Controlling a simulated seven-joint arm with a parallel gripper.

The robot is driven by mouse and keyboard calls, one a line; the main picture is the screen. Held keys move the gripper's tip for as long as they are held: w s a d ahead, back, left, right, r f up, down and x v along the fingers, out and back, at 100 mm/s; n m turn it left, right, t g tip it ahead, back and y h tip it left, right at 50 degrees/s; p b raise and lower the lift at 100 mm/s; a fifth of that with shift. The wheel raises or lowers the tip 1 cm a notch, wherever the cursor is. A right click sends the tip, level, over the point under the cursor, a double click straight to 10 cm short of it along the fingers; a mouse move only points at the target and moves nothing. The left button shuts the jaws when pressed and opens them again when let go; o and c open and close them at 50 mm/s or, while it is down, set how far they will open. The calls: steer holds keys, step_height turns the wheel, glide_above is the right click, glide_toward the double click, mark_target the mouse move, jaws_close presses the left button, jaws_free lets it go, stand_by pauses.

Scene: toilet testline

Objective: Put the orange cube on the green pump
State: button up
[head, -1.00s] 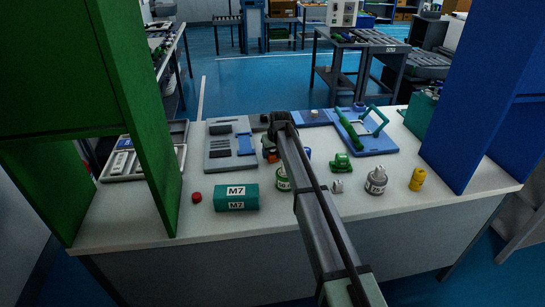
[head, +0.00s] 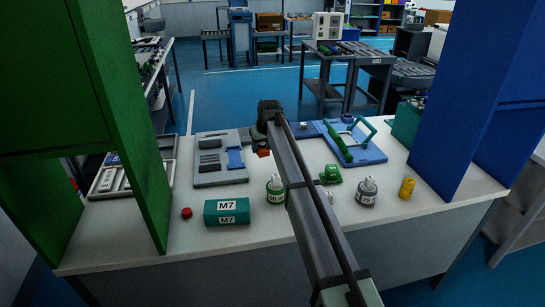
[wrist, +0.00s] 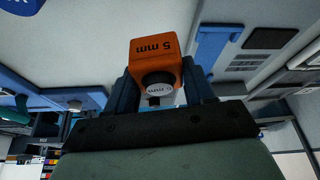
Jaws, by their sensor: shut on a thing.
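The orange cube (head: 263,152), marked "5 mm", is in my gripper (head: 262,145) beside the grey tray's right side, seemingly above the bench. In the wrist view the cube (wrist: 155,50) sits between the two dark fingers of my gripper (wrist: 162,88), with a round dark-and-silver part facing the camera. The small green piece that looks like the green pump (head: 331,174) stands on the bench, to the right of my arm and nearer the front than my gripper. Nothing visible is on top of it. The cube's lower faces are hidden in the head view.
A green-white bottle (head: 275,190), teal M7 box (head: 227,212), red cap (head: 187,213), grey bottle (head: 367,192) and yellow part (head: 407,188) stand along the front. The blue tray (head: 365,150) is behind. Green (head: 130,130) and blue (head: 450,120) cabinets bound the sides.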

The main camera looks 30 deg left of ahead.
steer(key=w+d+r+m, duration=0.2)
steer(key=w+d+r, duration=0.2)
steer(key=w+d, duration=0.8)
step_height(320, 180, up, 3)
glide_above(332, 166)
steer(key=shift+t+h, duration=0.3)
steer(key=shift+a+f, duration=0.1)
steer(key=shift+f, duration=4.75)
steer(key=shift+f, duration=0.15)
steer(key=o, duration=1.1)
steer(key=v, duration=1.2)
steer(key=shift+w, duration=0.1)
